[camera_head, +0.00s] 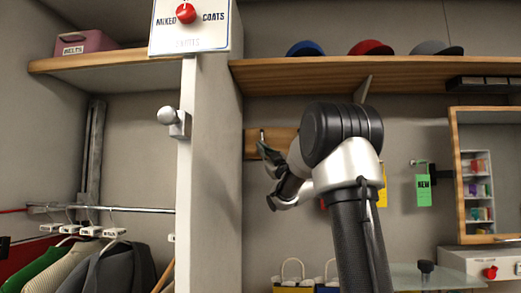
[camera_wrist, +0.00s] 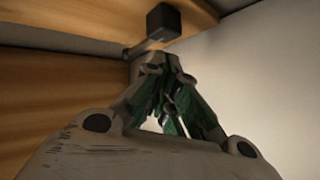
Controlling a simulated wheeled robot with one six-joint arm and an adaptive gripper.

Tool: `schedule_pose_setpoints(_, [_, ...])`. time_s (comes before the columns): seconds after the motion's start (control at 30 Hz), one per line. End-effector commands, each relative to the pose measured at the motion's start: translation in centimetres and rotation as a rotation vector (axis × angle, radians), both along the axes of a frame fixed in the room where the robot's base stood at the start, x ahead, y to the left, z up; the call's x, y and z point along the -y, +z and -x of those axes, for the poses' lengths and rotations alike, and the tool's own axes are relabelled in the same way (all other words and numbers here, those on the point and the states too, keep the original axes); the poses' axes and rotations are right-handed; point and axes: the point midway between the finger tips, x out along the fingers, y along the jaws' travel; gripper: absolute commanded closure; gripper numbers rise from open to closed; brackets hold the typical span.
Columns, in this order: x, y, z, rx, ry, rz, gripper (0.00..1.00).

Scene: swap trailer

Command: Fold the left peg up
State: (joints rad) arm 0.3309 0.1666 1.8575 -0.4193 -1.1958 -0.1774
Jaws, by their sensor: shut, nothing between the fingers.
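A wooden peg board (camera_head: 251,146) is fixed to the back wall, partly hidden behind my arm. A small peg (camera_head: 262,135) shows on its left part, just above my fingertips. In the wrist view a dark block-ended peg (camera_wrist: 163,22) with a short metal stem stands out from the wood, just beyond my fingertips. My gripper (camera_head: 266,151) is shut and empty, close under the peg; its green-padded fingers meet at the tips in the wrist view (camera_wrist: 156,62). I cannot tell whether the tips touch the peg. The rest of the board is hidden by my arm.
A pale post (camera_head: 213,150) stands left of my gripper, with a knob (camera_head: 167,115) on it. A wooden shelf (camera_head: 300,76) with several caps runs above. A green tag (camera_head: 423,190) hangs at right. Bags (camera_head: 293,275) stand below.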

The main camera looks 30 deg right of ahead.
Motion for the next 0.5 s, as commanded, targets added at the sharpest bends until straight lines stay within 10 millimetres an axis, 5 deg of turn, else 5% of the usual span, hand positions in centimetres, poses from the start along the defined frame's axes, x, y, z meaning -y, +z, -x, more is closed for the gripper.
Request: schedule_pose_setpoints(0.5, [-0.2,-3.1,0.4,-0.001,0.001,0.0,1.0])
